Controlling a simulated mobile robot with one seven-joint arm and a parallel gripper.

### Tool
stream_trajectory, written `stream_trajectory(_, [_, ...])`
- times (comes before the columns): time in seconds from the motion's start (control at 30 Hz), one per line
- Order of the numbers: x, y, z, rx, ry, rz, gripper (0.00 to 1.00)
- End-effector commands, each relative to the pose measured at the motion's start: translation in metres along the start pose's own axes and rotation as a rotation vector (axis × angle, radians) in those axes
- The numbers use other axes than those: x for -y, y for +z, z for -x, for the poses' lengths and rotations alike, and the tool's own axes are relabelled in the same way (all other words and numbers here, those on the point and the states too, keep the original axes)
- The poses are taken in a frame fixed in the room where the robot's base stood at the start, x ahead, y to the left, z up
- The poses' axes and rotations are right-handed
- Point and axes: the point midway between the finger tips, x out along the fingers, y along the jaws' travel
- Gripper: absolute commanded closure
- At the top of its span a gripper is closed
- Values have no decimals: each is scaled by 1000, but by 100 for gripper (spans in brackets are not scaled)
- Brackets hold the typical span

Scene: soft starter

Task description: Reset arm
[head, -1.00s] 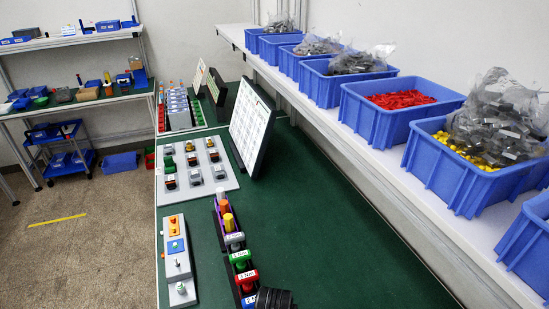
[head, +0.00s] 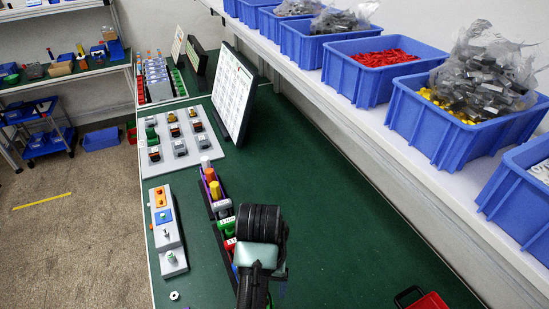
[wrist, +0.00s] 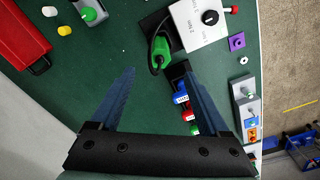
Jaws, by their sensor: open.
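My gripper (wrist: 159,73) is open in the wrist view, its two dark blue fingers spread apart with nothing between them. It hangs above the green table top (wrist: 110,45). My black arm shows in the head view at the bottom centre, where it covers the near end of the bit holder; the fingers cannot be made out there. The dark holder with coloured handles (head: 213,190) stands left of my arm, and it also shows beside the right finger in the wrist view (wrist: 181,98).
A green power tool (wrist: 161,47) with a black cable lies by a white box with a black knob (wrist: 210,17). A red case (head: 429,301) is at lower right in the head view. A grey block (head: 167,232) stands left; blue bins (head: 470,140) line the shelf. The table's middle right is clear.

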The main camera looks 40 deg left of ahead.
Motion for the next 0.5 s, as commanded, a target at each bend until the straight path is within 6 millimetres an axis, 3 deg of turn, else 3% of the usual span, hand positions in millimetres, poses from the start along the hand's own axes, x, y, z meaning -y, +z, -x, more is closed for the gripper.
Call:
stream_trajectory(0.33, [-1, -2, 3, -7, 0, -2, 21])
stream_trajectory(0.43, [-18, -30, 16, -155, 1, -42, 21])
stream_trajectory(0.5, [-39, -59, 36, -317, 10, -83, 21])
